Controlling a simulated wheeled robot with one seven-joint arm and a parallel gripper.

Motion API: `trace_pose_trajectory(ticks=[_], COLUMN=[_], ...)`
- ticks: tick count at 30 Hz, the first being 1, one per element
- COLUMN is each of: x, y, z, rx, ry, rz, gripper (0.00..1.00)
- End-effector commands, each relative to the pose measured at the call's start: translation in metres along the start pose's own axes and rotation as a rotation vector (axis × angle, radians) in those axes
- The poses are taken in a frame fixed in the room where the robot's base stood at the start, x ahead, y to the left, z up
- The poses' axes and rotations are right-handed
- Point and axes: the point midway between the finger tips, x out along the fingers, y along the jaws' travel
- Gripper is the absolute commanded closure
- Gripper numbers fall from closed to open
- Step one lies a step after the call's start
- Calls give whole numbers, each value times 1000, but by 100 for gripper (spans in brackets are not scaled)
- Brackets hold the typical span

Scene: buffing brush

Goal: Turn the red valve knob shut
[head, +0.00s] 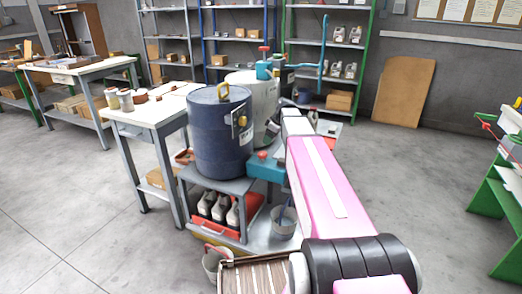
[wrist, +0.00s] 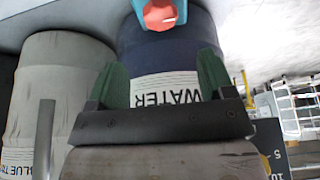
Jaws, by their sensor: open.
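A red knob (wrist: 160,14) on a teal body shows at the top edge of the wrist view, in front of a dark blue drum (wrist: 150,48) labelled WATER. My gripper (wrist: 163,68) is open and empty, its two green fingers spread below the knob in that picture and apart from it. In the head view, a small red knob (head: 262,154) sits on a teal block (head: 265,170) at the lower right of the blue drum (head: 222,135). Another red knob (head: 264,48) tops a teal fitting above the pale drum. My pink arm hides my gripper in the head view.
The pale drum (head: 255,95) stands behind the blue one on a grey stand (head: 240,186) with bottles below. A bucket (head: 284,222) stands beside the stand. A white-topped table (head: 150,112) is close on the left. Open floor lies to the right.

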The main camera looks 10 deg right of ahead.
Motion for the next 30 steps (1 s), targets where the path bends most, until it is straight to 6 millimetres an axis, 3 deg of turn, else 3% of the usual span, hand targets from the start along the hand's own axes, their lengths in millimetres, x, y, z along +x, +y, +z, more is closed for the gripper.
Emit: trace_pose_trajectory(ticks=[16,22,30], x=[85,100,102], y=[0,0,0], z=[0,0,1], rx=[3,4,4], ry=[-2,-2,-1], rz=[-1,0,1], gripper=[25,25,25])
